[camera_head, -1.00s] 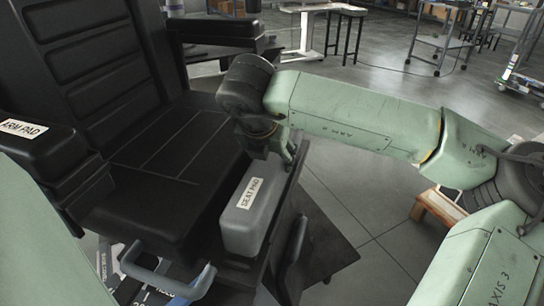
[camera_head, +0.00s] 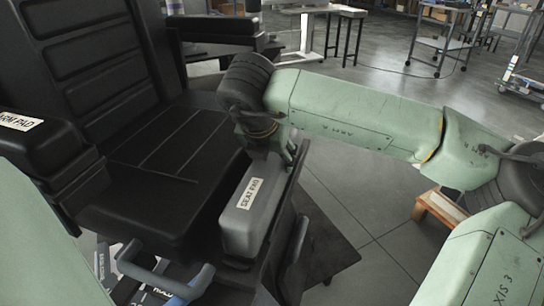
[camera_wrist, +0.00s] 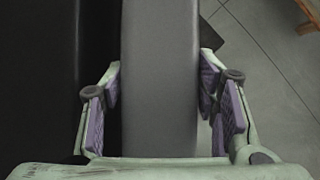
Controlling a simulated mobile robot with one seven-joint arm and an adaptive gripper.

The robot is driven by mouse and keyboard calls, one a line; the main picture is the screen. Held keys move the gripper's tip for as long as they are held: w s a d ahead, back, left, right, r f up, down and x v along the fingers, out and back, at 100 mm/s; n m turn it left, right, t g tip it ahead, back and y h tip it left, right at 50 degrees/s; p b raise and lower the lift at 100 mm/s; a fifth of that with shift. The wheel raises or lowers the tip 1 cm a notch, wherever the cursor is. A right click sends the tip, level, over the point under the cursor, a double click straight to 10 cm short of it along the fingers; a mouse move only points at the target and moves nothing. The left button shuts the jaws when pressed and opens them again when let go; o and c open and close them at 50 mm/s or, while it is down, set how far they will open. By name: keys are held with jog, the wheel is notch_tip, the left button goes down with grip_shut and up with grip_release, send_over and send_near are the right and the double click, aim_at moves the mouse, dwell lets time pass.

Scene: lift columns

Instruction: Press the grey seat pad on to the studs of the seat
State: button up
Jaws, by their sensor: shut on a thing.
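The grey seat pad (camera_head: 238,228), with a white SEAT PAD label, lies along the right front edge of the black seat (camera_head: 150,205). My gripper (camera_head: 272,160) is at its far end in the head view, partly hidden by my wrist. In the wrist view my gripper (camera_wrist: 161,92) has its purple-lined fingers on both sides of the pad (camera_wrist: 160,70), shut on it. The studs are hidden. I cannot tell whether the pad touches the seat's edge or is a little above it.
A black arm pad (camera_head: 38,150) is at the left, and another armrest (camera_head: 215,33) is at the back. A blue-grey bar handle (camera_head: 150,272) stands in front of the seat. A wooden stool (camera_head: 437,212) is at the right. The floor (camera_head: 345,190) between is clear.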

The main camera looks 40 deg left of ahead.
jog(key=shift+f+b, duration=0.45)
jog(key=shift+b, duration=0.55)
dwell(0.6)
jog(key=o, duration=1.8)
jog(key=shift+r, duration=0.1)
jog(key=shift+o, duration=1.1)
jog(key=shift+a+r, duration=0.1)
jog(key=shift+r, duration=0.15)
jog(key=shift+c, duration=0.5)
jog(key=shift+o, duration=1.1)
jog(key=shift+s+r+p, duration=0.1)
jog(key=shift+r+p, duration=0.2)
jog(key=shift+r, duration=0.45)
jog(key=shift+r, duration=0.2)
